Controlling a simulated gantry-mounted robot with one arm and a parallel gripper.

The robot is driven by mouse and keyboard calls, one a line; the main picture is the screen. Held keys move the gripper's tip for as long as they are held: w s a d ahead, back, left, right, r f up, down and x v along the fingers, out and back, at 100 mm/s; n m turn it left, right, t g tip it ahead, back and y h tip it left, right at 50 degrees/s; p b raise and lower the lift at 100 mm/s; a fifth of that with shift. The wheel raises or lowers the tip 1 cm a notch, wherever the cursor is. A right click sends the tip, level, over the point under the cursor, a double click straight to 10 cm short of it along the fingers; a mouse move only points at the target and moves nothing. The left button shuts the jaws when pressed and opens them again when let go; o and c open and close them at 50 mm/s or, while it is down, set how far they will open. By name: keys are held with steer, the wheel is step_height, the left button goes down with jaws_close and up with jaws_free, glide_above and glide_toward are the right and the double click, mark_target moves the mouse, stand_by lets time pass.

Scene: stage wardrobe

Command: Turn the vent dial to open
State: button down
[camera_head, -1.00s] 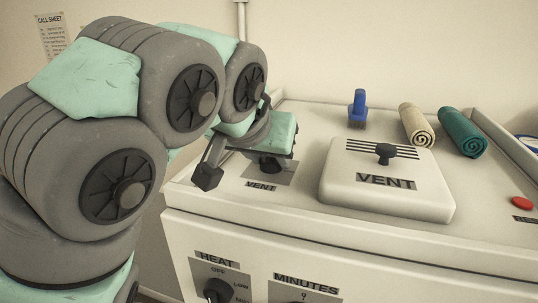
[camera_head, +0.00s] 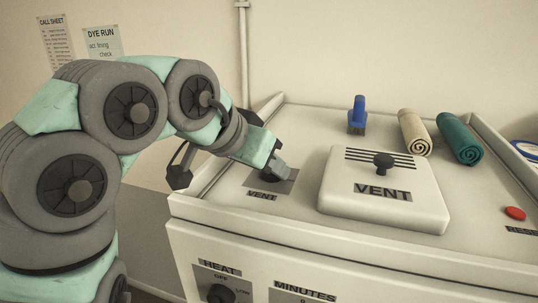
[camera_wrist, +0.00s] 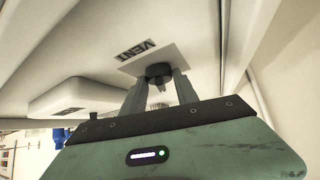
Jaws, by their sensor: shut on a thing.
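The vent dial (camera_head: 268,178) is a dark round knob on a grey plate marked VENT (camera_head: 284,187), at the left of the white machine top. In the head view my gripper (camera_head: 279,172) reaches down to it from the left, tilted, and hides part of it. In the wrist view the dark dial (camera_wrist: 159,71) sits between the two grey fingers of my gripper (camera_wrist: 160,84), which are shut on it. The dial's markings and pointer direction cannot be read in either view.
A raised white lid (camera_head: 385,212) marked VENT, with slots and a dark knob (camera_head: 383,160), stands right of the dial. A blue brush (camera_head: 357,113), a cream roll (camera_head: 414,133) and a teal roll (camera_head: 459,139) lie behind. A red button (camera_head: 515,213) is at the right.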

steer(key=m+g+h+p, duration=0.1)
steer(key=m+p, duration=0.1)
steer(key=m+g+h+p, duration=0.1)
steer(key=m+p, duration=0.1)
steer(key=m+g+h+p, duration=0.1)
steer(key=m+g+p, duration=0.1)
steer(key=p, duration=0.1)
steer(key=shift+w+a+r, duration=0.25)
steer(key=shift+w+r, duration=0.05)
steer(key=m+g+p, duration=0.1)
steer(key=m, duration=0.1)
steer(key=m+g+p, duration=0.1)
steer(key=p, duration=0.1)
steer(key=shift+w+f+m+h, duration=0.15)
steer(key=shift+f+m+h, duration=0.05)
steer(key=shift+m+h, duration=0.2)
steer(key=shift+f+g+p, duration=0.1)
steer(key=shift+g+p, duration=0.25)
steer(key=shift+g, duration=0.05)
steer(key=c, duration=0.9)
jaws_free()
steer(key=shift+f+b, duration=0.2)
steer(key=shift+b, duration=0.25)
